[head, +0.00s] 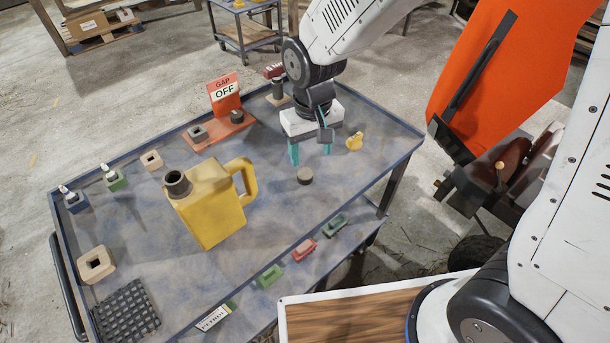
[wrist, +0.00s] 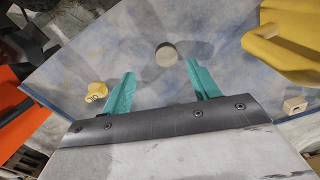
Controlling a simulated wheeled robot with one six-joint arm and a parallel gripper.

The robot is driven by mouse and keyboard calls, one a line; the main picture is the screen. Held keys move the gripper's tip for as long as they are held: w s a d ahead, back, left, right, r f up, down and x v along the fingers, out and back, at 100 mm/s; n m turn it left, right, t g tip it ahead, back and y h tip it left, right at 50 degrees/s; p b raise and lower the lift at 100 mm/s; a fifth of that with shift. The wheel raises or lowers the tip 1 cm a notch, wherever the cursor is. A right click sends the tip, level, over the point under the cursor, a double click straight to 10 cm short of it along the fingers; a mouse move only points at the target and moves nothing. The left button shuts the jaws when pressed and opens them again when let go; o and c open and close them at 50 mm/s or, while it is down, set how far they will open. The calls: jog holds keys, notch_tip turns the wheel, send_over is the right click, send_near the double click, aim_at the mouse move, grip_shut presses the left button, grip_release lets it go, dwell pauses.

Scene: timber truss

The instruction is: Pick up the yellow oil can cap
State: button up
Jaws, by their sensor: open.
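The small yellow cap (head: 354,141) lies on the grey-blue cart top, near its right edge. In the wrist view the yellow cap (wrist: 96,91) shows dark marking and lies outside the left finger, apart from it. My gripper (head: 311,152) points down above the cart, left of the cap in the head view. Its two teal fingers are spread with nothing between them; the wrist view shows the open gripper (wrist: 161,70) too. A yellow oil can (head: 212,205) with a handle and an open dark neck stands on the cart to the left.
A round grey-brown disc (head: 304,176) lies just beyond my fingertips. An orange base with a sign (head: 224,95) reading "GAP OFF" stands at the back. Several small blocks line the cart's edges, and a black ribbed mat (head: 126,312) lies front left. Clear surface surrounds the cap.

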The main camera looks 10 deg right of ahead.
aim_at(305, 174)
jog(key=f, duration=0.6)
jog(key=a+f, duration=0.1)
jog(key=f, duration=0.2)
jog(key=shift+w+a, duration=0.1)
jog(key=shift+w, duration=0.15)
jog(key=shift+c, duration=0.3)
jog(key=c, duration=1)
